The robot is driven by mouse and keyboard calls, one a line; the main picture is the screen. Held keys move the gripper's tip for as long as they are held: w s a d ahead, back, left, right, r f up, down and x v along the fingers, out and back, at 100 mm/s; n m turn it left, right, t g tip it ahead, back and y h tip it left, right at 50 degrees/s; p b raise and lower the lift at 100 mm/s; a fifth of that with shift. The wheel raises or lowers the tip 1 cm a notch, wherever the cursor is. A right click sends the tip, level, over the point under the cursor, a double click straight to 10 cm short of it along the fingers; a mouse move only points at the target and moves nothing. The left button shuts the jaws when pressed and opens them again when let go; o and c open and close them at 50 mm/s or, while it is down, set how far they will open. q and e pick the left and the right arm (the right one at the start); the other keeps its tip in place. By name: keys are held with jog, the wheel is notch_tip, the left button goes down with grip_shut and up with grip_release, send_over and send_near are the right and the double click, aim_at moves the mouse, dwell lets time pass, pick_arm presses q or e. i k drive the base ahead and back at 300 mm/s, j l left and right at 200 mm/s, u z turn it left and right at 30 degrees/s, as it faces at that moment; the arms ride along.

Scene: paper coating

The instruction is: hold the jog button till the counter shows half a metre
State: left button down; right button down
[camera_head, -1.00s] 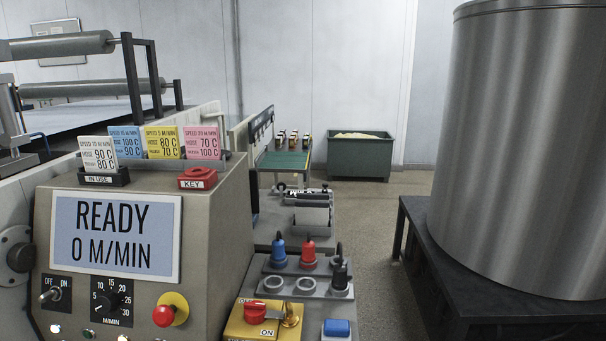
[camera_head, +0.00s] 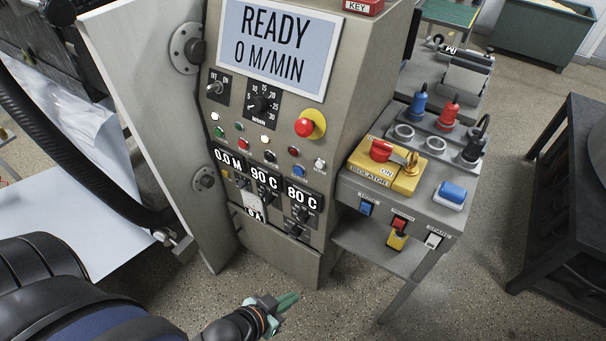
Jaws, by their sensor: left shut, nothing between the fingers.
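The control cabinet (camera_head: 340,60) stands in the middle of the view. Its counter (camera_head: 229,162) shows 0.0 M, beside readouts of 90 C and 80 C. Several small coloured buttons and lamps sit above the readouts, among them a black one (camera_head: 269,156), a blue one (camera_head: 298,171) and a white one (camera_head: 319,164). Their labels are too small to read, so I cannot tell which is the jog button. My left gripper (camera_head: 287,301) has teal fingers, is shut and empty, and is low in front of the cabinet, apart from it. My right gripper is not in view.
The screen (camera_head: 276,45) reads READY, 0 M/MIN. A red stop button (camera_head: 304,127) sits on a yellow base below it. A side stand with a yellow isolator box (camera_head: 387,170) adjoins the cabinet on the right. A dark platform (camera_head: 570,180) stands further right, with open floor between.

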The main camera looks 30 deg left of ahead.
aim_at(270, 158)
jog(key=k+j+u, duration=0.1)
jog(key=u, duration=1.25)
jog(key=i+j, duration=0.05)
